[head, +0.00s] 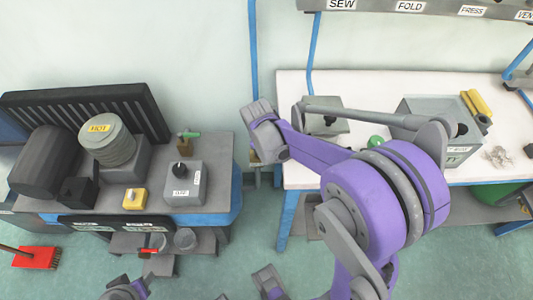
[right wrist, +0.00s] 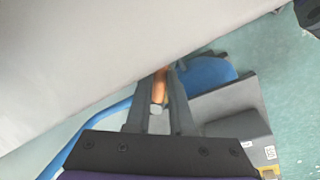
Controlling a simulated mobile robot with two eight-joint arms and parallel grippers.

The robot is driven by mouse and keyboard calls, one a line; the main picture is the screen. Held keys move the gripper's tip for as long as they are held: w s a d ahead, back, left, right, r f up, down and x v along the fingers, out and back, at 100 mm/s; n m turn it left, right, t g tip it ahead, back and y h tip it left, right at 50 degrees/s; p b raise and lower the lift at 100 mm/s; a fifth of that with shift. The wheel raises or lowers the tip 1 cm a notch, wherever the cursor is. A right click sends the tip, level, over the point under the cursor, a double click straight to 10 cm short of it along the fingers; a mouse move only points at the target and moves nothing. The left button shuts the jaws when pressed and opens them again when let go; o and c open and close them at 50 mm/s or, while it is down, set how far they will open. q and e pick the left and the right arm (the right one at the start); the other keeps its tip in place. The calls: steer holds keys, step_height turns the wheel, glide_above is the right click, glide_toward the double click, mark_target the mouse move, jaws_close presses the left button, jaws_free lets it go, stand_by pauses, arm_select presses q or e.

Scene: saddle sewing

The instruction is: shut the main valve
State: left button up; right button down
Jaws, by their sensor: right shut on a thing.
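My right gripper (right wrist: 158,80) is shut on an orange-brown, brass-coloured part (right wrist: 161,84), seemingly the valve handle; a pale stub shows between the fingers. In the head view my right arm reaches left across the bench to the wall, and its wrist hides most of the grasp. A yellow-brown piece (head: 255,157) shows just below that wrist, beside the blue upright pipe (head: 254,60). Whether the valve is open or shut cannot be seen.
The left table (head: 215,217) holds a ribbed cylinder (head: 112,142), a knobbed grey box (head: 184,184) and a yellow button box (head: 135,199). A white bench (head: 290,90) stands to the right, under my right arm. A red brush (head: 35,257) lies on the floor.

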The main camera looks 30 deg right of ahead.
steer(key=shift+d, duration=0.1)
stand_by(0.4)
steer(key=c, duration=0.8)
jaws_free()
steer(key=shift+r, duration=0.1)
steer(key=r, duration=0.3)
steer(key=a+r+p, duration=0.1)
steer(key=r, duration=0.3)
steer(key=a+r, duration=0.1)
steer(key=r, duration=0.2)
steer(key=shift+s+r+p, duration=0.2)
steer(key=shift+s+p, duration=0.15)
steer(key=shift+s, duration=0.05)
